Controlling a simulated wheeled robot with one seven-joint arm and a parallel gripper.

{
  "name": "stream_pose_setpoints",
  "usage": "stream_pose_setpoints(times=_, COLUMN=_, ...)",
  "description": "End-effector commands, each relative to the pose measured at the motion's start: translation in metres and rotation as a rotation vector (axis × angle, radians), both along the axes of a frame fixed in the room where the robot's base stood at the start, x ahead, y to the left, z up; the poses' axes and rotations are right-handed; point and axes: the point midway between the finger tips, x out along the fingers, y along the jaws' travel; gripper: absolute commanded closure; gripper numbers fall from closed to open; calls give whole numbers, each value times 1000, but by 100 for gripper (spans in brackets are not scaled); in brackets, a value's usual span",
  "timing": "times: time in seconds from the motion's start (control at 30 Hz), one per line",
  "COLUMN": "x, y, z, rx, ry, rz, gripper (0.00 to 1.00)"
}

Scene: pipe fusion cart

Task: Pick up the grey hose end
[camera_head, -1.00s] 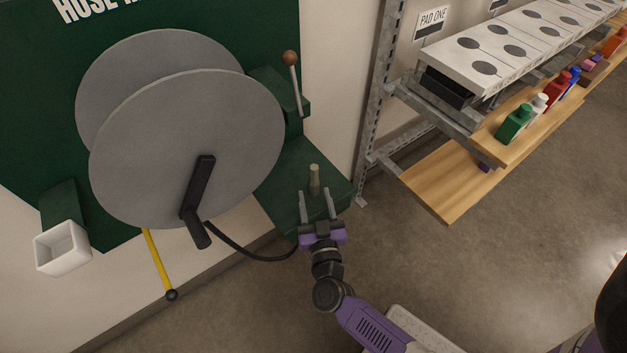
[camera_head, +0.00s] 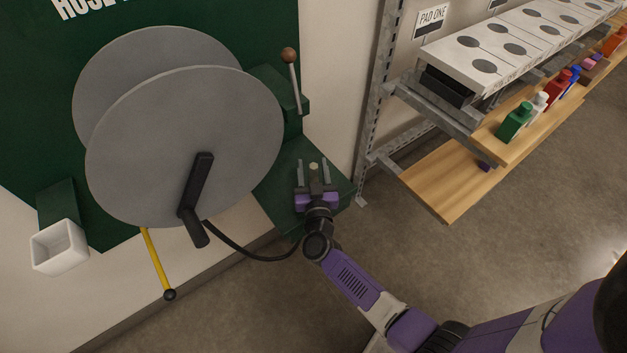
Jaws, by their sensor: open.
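The grey hose end (camera_head: 313,169) stands upright on the green shelf below the reel's right side. Only its pale tip and a short dark length below it show. My gripper (camera_head: 314,174) is open, with one finger on each side of the hose end. I cannot tell whether either finger touches it. The black hose (camera_head: 262,257) hangs from the reel and curves right toward the shelf; where it meets the hose end is hidden by my gripper.
The large grey reel (camera_head: 190,130) with a black crank (camera_head: 195,200) is to the left. A lever (camera_head: 295,80) rises behind the shelf (camera_head: 277,200). A white cup (camera_head: 60,248) and yellow rod (camera_head: 157,262) are lower left. A wooden shelf (camera_head: 445,185) stands right; the floor between is clear.

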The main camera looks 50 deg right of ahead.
Motion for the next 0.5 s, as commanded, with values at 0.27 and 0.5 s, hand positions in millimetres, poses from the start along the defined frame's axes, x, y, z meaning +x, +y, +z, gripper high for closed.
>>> stream_pose_setpoints(times=0.27, x=0, y=0, z=0, rx=0, ry=0, rz=0, gripper=74)
stream_pose_setpoints(times=0.5, x=0, y=0, z=0, rx=0, ry=0, rz=0, gripper=100)
